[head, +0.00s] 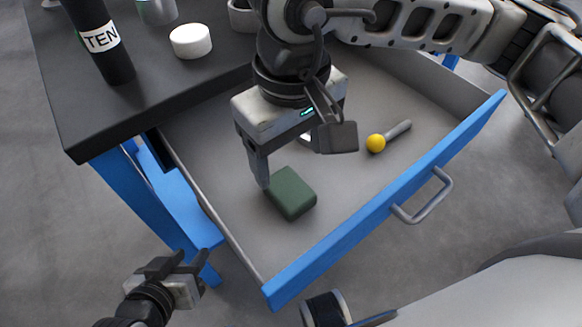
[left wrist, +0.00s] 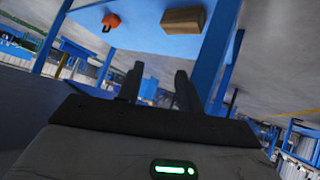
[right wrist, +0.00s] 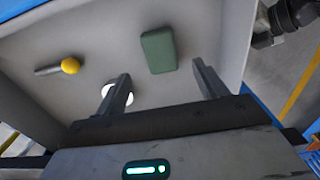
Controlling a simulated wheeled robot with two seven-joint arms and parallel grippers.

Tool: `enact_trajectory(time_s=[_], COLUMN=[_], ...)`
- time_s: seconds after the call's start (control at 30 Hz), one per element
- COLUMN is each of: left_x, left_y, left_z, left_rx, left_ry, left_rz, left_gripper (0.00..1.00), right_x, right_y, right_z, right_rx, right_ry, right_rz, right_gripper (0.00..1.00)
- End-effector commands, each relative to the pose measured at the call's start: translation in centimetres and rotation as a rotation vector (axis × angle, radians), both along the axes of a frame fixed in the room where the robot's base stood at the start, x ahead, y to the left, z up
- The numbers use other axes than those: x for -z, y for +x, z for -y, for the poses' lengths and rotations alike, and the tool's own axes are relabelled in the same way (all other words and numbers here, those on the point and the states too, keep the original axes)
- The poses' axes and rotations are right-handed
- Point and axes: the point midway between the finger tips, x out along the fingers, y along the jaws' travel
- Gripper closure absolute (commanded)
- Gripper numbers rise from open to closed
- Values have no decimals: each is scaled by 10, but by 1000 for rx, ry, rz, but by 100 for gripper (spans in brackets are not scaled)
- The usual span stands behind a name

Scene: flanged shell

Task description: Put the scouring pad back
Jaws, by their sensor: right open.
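The green scouring pad (head: 291,193) lies flat in the open drawer (head: 225,205), towards its front left corner. My right gripper (head: 300,164) hangs over the drawer with its jaws apart, one finger close by the pad's back left edge. In the right wrist view the pad (right wrist: 158,50) shows beyond and between the open fingertips (right wrist: 162,76), with nothing held. Whether a finger touches the pad I cannot tell. My left gripper (head: 187,262) is outside the drawer at lower left, open and empty; its spread fingers also show in the left wrist view (left wrist: 158,80).
A yellow-ended grey tool (head: 376,143) lies in the drawer on the right. A white round thing (right wrist: 112,92) in the drawer is partly hidden by my right finger. On the dark tabletop (head: 75,115) stand a black labelled bottle (head: 102,40) and a white round piece (head: 190,41).

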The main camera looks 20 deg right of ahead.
Motion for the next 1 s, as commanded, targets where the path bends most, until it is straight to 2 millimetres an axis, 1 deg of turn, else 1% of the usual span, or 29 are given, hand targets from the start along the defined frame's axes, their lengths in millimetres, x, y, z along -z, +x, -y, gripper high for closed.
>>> enact_trajectory(time_s=[0.03, 0.1, 0.23, 0.43, 0.83, 0.93, 1.0], left_x=[-6, -11, -19, -15, -17, -31, -47], left_y=[2, 4, 6, -2, 1, 0, -1], left_z=[0, 0, 0, -1, -1, -3, -6], left_rx=[-4, -7, -13, -15, -19, -26, -36], left_ry=[-1, -4, -11, -11, -11, -11, -9], left_rz=[10, 24, 46, 31, 34, 43, 58], left_gripper=[64, 64, 64, 64, 64, 64, 64], right_x=[-12, -21, -32, -36, -37, -49, -63], right_y=[1, 0, 0, 0, 0, 0, 0], right_z=[0, 0, 0, 0, 0, 0, 0], right_rx=[0, 0, 1, 1, 1, 1, 1], right_ry=[0, 1, -1, 0, 0, 0, 0], right_rz=[4, 3, 1, 0, 0, 0, 0], right_gripper=[29, 29, 29, 29, 29, 29, 29])
